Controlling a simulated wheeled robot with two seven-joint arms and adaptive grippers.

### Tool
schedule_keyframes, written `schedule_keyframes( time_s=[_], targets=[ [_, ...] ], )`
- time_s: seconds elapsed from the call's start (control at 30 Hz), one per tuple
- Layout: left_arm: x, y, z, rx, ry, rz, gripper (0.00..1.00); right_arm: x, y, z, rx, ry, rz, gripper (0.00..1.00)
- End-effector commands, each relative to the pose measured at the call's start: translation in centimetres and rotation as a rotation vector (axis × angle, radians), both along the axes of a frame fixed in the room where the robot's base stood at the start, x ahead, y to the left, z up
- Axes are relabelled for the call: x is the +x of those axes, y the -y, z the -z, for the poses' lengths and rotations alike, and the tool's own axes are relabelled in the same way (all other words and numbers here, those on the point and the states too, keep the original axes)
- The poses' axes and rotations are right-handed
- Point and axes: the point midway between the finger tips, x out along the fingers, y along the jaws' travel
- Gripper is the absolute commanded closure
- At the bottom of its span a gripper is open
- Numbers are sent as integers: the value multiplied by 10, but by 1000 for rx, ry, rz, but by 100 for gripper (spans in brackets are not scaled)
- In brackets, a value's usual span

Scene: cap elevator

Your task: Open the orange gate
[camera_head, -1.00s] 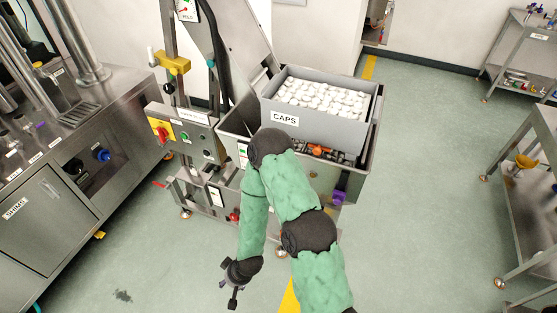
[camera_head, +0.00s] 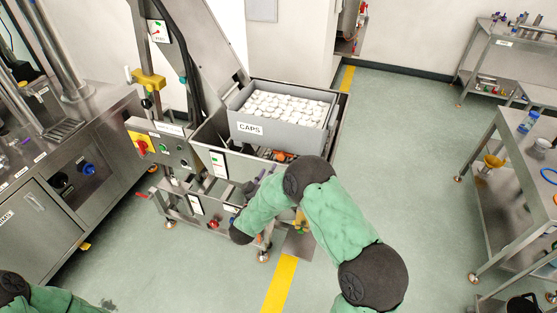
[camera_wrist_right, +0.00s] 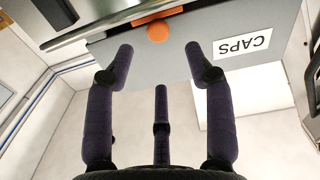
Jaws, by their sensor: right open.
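The orange gate shows as a small orange part (camera_head: 283,156) under the front of the grey CAPS bin, partly hidden by my right arm. In the right wrist view an orange knob (camera_wrist_right: 157,33) sits on an orange strip (camera_wrist_right: 157,15) beside a grey wall. My right gripper (camera_wrist_right: 158,50) is open and empty, its dark fingers pointing towards the knob, which appears between and just beyond the fingertips. I cannot tell the exact gap. In the head view the right gripper (camera_head: 254,184) is small and partly hidden by the forearm. My left gripper is out of view.
The grey CAPS bin (camera_head: 279,137) full of white caps (camera_head: 285,107) sits in the elevator's metal hopper. A control box (camera_head: 160,147) with a red knob is to its left. A steel machine (camera_head: 40,215) stands far left and benches (camera_head: 520,160) right.

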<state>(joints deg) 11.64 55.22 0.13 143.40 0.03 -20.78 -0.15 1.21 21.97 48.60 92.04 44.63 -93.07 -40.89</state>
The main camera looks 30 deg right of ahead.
Motion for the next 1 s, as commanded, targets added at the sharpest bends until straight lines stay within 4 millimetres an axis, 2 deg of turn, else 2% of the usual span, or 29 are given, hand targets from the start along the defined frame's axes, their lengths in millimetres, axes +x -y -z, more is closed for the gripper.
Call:
schedule_keyframes(
  time_s=[0.2,0.4,0.6,0.9,0.97,1.0],
  targets=[
    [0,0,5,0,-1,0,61,25,32,2,1,0,2,46],
    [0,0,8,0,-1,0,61,44,53,1,1,0,1,46],
    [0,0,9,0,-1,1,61,53,63,1,1,-1,-1,46],
    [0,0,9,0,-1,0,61,55,64,0,0,-2,-2,46],
    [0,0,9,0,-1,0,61,55,64,0,0,-2,-2,60],
    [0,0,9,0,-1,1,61,55,64,0,0,-2,-2,72]
  ],
)
